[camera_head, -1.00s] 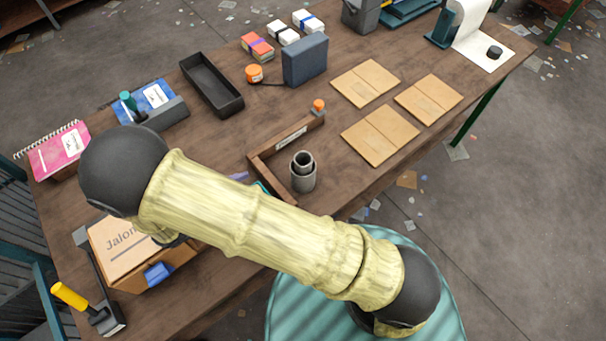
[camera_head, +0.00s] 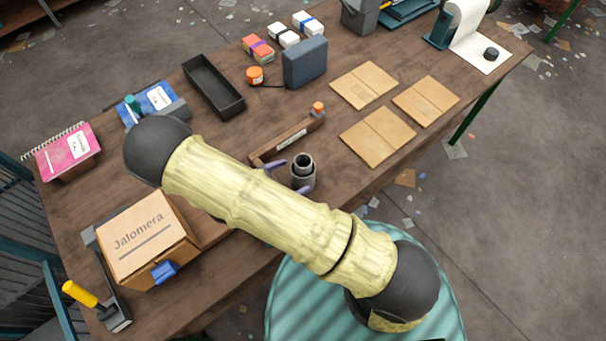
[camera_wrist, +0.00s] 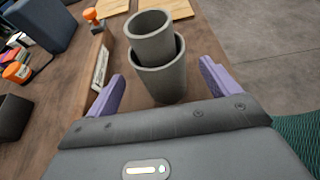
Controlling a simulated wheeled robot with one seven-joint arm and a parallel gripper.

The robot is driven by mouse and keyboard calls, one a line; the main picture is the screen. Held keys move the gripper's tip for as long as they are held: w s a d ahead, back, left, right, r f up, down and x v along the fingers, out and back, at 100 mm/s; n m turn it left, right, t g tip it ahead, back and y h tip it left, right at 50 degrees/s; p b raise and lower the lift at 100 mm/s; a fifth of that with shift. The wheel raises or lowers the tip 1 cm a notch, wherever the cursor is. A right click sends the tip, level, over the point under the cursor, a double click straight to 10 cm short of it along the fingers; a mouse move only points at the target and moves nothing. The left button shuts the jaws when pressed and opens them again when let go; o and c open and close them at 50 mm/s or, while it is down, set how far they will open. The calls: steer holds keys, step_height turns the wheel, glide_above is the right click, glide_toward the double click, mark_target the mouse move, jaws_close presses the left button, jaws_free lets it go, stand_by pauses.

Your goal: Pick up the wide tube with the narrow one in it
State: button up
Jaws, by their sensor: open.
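The wide grey tube (camera_head: 303,184) stands upright on the table, with the narrow grey tube (camera_head: 303,162) inside it and its rim rising above the wide one. In the wrist view the wide tube (camera_wrist: 163,86) and the narrow tube (camera_wrist: 152,40) are ahead of my gripper (camera_wrist: 160,85). The gripper is open, with one purple finger to the left of the wide tube and one to the right. In the head view my arm hides most of the gripper; only the purple fingers show beside the tube.
A wooden angled holder (camera_head: 290,137) with a label stands right beside the tubes. A cardboard box (camera_head: 148,240) is on the near left. Flat brown folders (camera_head: 378,137) lie to the right. A black tray (camera_head: 213,87) and a blue-grey block (camera_head: 305,63) are farther back.

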steer(key=p+x, duration=0.2)
steer(key=x, duration=0.3)
steer(key=shift+d+r, duration=0.1)
steer(key=shift+d, duration=0.05)
stand_by(0.5)
steer(key=c, duration=1.1)
